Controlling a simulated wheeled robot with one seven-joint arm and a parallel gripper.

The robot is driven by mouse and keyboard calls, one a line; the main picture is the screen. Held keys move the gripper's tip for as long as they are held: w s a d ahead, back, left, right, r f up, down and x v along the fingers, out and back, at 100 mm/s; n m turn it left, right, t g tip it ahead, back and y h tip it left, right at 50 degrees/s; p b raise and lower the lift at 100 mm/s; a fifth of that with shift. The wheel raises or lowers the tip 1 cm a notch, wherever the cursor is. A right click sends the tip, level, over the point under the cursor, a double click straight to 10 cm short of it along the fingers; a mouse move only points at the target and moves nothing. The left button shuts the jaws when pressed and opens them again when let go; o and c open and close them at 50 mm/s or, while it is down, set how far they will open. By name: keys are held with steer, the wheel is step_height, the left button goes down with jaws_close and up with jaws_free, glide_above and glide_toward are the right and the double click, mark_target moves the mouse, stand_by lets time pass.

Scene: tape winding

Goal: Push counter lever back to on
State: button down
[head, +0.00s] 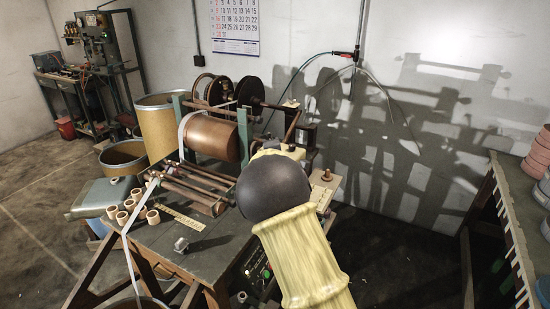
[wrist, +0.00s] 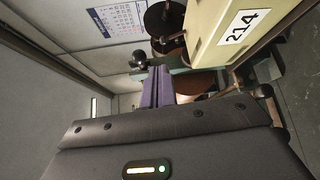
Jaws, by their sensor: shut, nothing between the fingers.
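A dark round knob on a short stem (wrist: 138,60), which looks like the counter lever, stands just left of my fingertips. My gripper (wrist: 158,72) has its purple fingers together and empty, pointing towards the machine, left of and below the box. I cannot tell whether the fingers touch the knob. In the head view my arm covers the gripper's fingers, and I cannot make out the lever.
The winding machine carries a large copper-brown drum (head: 212,137) and dark reels (head: 250,90). Several small rolls (head: 153,217) lie on the bench (head: 205,250), left of my arm. A shelf (head: 515,230) with rolls stands at the right. A wall calendar (wrist: 115,25) is behind.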

steer(key=s, duration=0.1)
steer(key=s+d, duration=0.1)
steer(key=s, duration=0.1)
steer(key=s+r+b, duration=0.1)
steer(key=s, duration=0.1)
steer(key=shift+s+d+r, duration=0.1)
steer(key=shift+s+d, duration=0.05)
steer(key=shift+d, duration=0.05)
steer(key=s+d+f+m+g+h+p, duration=0.25)
steer(key=s+d+f+m+g, duration=0.3)
steer(key=s+d+m, duration=0.55)
steer(key=s+d+f+m+g+p, duration=0.1)
steer(key=s+m+g, duration=0.3)
steer(key=s, duration=0.9)
steer(key=s+d+f+m+g+p, duration=0.1)
steer(key=s+m+g, duration=0.4)
steer(key=s, duration=0.8)
steer(key=shift+d+m+y+p, duration=0.2)
steer(key=shift+m+y+p, duration=0.2)
steer(key=shift+p, duration=0.4)
steer(key=shift+w, duration=0.15)
steer(key=shift+d, duration=0.1)
